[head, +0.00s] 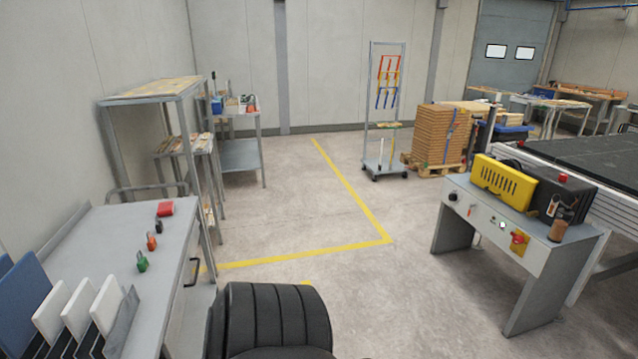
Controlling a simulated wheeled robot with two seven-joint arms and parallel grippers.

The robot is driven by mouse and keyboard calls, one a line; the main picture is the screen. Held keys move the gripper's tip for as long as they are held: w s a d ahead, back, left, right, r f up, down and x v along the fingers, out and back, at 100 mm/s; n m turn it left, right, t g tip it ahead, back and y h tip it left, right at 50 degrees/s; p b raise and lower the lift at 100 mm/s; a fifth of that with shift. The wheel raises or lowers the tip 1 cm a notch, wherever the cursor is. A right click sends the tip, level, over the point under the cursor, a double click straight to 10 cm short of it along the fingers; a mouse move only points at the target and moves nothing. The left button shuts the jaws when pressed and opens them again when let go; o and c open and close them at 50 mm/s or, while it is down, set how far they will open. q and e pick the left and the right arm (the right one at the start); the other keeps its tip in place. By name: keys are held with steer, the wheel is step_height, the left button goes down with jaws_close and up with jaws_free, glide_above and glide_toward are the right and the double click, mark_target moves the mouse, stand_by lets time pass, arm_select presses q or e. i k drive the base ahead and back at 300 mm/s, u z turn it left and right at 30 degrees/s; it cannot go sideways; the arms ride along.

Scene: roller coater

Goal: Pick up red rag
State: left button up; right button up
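A small red folded item (165,209), which looks like the red rag, lies on the grey worktop (95,240) at the left, close to its far end. Nothing covers it. Neither of my grippers shows in the head view, so nothing is seen touching the red item.
On the same worktop, small black, orange and green (142,262) items line the right side, and a rack of upright panels (75,310) stands in front. A metal shelf (155,95) stands behind. A control console (510,220) stands at the right.

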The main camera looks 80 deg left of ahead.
mark_target(165, 209)
steer(key=u, duration=3.45)
steer(key=k, duration=0.5)
steer(key=z, duration=0.8)
steer(key=i, duration=3.25)
steer(key=u, duration=2.05)
